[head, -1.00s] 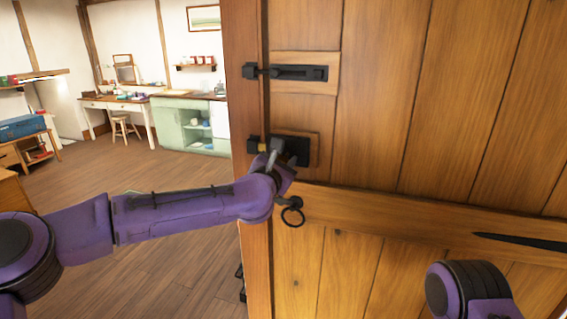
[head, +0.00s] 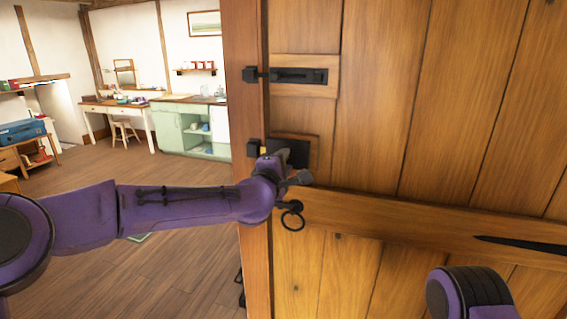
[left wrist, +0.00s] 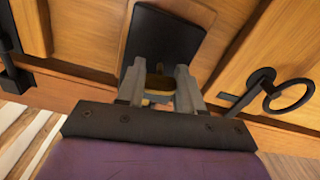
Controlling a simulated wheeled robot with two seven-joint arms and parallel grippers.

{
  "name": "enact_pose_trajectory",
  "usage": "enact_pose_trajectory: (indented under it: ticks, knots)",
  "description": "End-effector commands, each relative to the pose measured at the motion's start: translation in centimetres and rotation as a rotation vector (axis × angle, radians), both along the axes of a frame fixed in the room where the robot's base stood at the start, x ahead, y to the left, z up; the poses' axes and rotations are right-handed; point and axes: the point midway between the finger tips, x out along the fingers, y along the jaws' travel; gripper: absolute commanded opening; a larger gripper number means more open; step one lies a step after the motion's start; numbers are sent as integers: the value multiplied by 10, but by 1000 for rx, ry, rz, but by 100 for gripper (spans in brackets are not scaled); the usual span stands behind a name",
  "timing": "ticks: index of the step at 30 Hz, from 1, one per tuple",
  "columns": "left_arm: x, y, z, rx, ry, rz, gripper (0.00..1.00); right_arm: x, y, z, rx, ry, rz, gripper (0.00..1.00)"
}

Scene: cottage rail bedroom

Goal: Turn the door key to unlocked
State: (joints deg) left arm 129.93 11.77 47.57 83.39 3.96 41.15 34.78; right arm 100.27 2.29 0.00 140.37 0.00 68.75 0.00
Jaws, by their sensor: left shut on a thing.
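The wooden door (head: 375,110) fills the right of the head view. A dark lock box (head: 292,151) sits on it near its left edge, partly hidden by my left wrist. In the left wrist view the dark lock plate (left wrist: 165,38) stands just beyond the fingers. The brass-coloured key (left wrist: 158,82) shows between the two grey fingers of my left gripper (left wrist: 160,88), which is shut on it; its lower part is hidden. In the head view my purple wrist hides the key and the fingertips. My right gripper is out of view; only a purple arm link shows.
A dark bolt (head: 298,75) is above the lock. A black ring handle (head: 292,220) hangs close below my left wrist. A green cabinet (head: 178,134) and a white desk (head: 105,108) stand far off at the left, with open floor (head: 150,175) before them.

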Motion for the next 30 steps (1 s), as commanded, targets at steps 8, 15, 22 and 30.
enact_pose_trajectory:
  ticks: [8, 15, 22, 30]
  knots:
    - [0, -1, 1, 250, -82, 0, 6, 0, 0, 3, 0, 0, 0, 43]
    - [0, -1, 0, 468, -152, -1, 6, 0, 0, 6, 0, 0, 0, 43]
    - [0, -1, 0, 677, -220, -2, 6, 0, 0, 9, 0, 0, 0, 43]
    - [0, -1, 0, 920, -300, -1, 6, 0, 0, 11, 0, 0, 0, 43]
